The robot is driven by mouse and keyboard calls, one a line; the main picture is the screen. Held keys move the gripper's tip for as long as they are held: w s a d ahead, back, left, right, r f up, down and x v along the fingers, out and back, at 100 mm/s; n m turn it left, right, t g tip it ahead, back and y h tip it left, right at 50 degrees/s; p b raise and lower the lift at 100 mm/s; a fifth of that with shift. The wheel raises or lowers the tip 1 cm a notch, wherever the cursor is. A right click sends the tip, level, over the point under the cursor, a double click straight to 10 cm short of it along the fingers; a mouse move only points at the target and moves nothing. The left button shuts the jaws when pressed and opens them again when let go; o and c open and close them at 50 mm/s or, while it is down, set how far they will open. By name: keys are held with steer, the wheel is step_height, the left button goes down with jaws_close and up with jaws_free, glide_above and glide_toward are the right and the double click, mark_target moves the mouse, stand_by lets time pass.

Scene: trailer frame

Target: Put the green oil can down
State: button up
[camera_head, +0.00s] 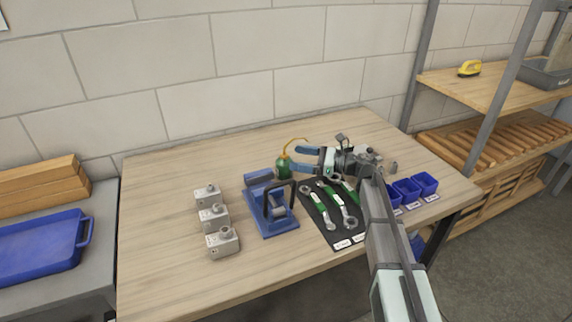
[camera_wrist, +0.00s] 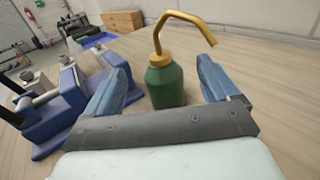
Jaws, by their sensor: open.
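The green oil can (camera_head: 283,167) with its yellow bent spout stands upright on the wooden table (camera_head: 160,270), behind the blue vise-like fixture (camera_head: 270,212). In the wrist view the oil can (camera_wrist: 165,82) stands on the table top just beyond and between my fingers, with clear space on each side of it. My gripper (camera_head: 296,159) is open, with its blue fingers pointing left toward the can. In the wrist view my gripper (camera_wrist: 163,85) has nothing between its pads that I can see touching them.
Several grey metal housings (camera_head: 213,213) stand left of the fixture. A dark mat (camera_head: 318,218) with green-handled wrenches lies to its right, and small blue bins (camera_head: 407,190) stand near the right edge. The table's left part is clear.

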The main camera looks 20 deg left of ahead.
mark_target(283, 167)
steer(key=shift+s, duration=0.1)
steer(key=shift+s+f+m+t, duration=0.1)
steer(key=shift+s+m+t, duration=0.2)
steer(key=s+m+t+h, duration=0.1)
steer(key=s+f+m+t+h, duration=0.1)
steer(key=s+m+t, duration=0.1)
steer(key=s+d+m+t+h, duration=0.1)
steer(key=t, duration=0.1)
steer(key=shift+s+f+h, duration=0.25)
steer(key=shift+f+h, duration=0.05)
steer(key=shift+f, duration=0.05)
steer(key=s+d+m+t+h, duration=0.1)
steer(key=t, duration=0.1)
steer(key=s+d+r+m+t+h, duration=0.1)
steer(key=d+m+t, duration=0.1)
steer(key=shift+s+d+m+h, duration=0.15)
steer(key=shift+d+m+h, duration=0.15)
steer(key=shift+h, duration=0.1)
steer(key=shift+d+r+t, duration=0.15)
steer(key=shift+t, duration=0.15)
steer(key=x, duration=0.7)
steer(key=shift+w+a, duration=0.25)
steer(key=shift+w, duration=0.15)
steer(key=shift+m, duration=0.3)
steer(key=shift+x, duration=3)
steer(key=shift+s+a+r, duration=0.15)
steer(key=shift+r, duration=0.05)
